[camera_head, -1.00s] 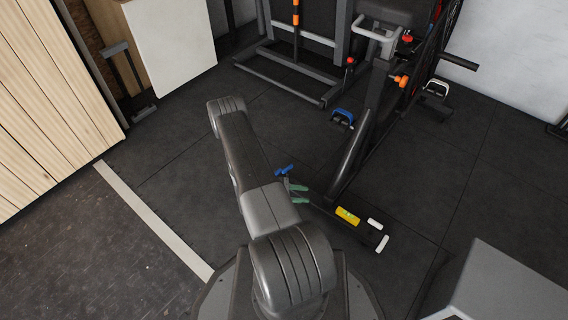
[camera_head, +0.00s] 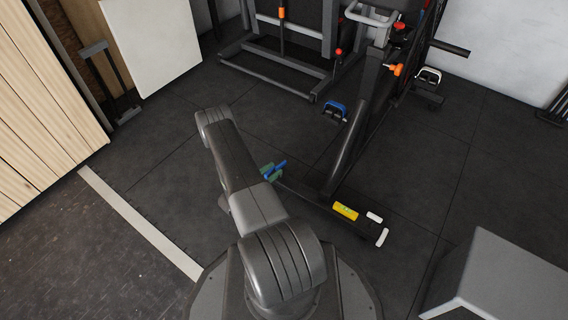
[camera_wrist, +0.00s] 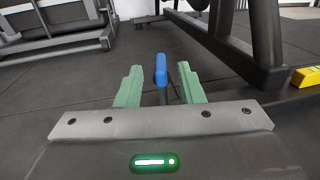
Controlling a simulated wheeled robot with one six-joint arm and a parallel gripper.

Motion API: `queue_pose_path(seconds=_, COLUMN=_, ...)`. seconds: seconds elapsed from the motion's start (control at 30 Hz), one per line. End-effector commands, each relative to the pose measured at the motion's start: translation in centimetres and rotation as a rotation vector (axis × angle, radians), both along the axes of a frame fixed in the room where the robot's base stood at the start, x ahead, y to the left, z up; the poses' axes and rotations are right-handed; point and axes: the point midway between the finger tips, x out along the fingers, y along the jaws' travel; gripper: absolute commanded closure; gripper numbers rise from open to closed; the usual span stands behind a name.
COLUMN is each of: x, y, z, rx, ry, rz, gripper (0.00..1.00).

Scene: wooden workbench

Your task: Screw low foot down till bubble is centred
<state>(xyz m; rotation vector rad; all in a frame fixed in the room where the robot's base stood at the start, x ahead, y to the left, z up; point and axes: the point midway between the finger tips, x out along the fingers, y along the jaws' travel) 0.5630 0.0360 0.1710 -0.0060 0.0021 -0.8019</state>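The blue foot knob (camera_head: 279,168) is at the left end of the bike's dark base bar (camera_head: 308,198). It also shows in the wrist view (camera_wrist: 161,70), between the green fingers. My gripper (camera_head: 269,173) is open around the blue knob, with a gap on both sides in the wrist view (camera_wrist: 160,83). The yellow spirit level (camera_head: 345,211) lies on the base bar towards its right end, and its edge shows in the wrist view (camera_wrist: 306,77). The bubble is too small to read. Two white pieces (camera_head: 374,217) are at the bar's right end.
The bike's frame post (camera_head: 345,150) rises from the base bar, with a blue-topped pedal (camera_head: 335,109) behind. A grey box (camera_head: 500,280) stands at lower right. A dark rack frame (camera_head: 270,65) stands at the back. The floor left of my arm is clear.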

Motion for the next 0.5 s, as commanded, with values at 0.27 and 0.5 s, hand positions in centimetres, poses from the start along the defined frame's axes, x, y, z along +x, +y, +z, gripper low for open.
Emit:
queue_pose_path(seconds=0.27, x=3.0, y=-3.3, z=-0.2, rx=0.001, ry=-0.001, rz=-0.005, gripper=0.65)
queue_pose_path(seconds=0.5, x=4.4, y=-4.7, z=-0.1, rx=0.001, ry=-0.001, rz=-0.002, gripper=0.65)
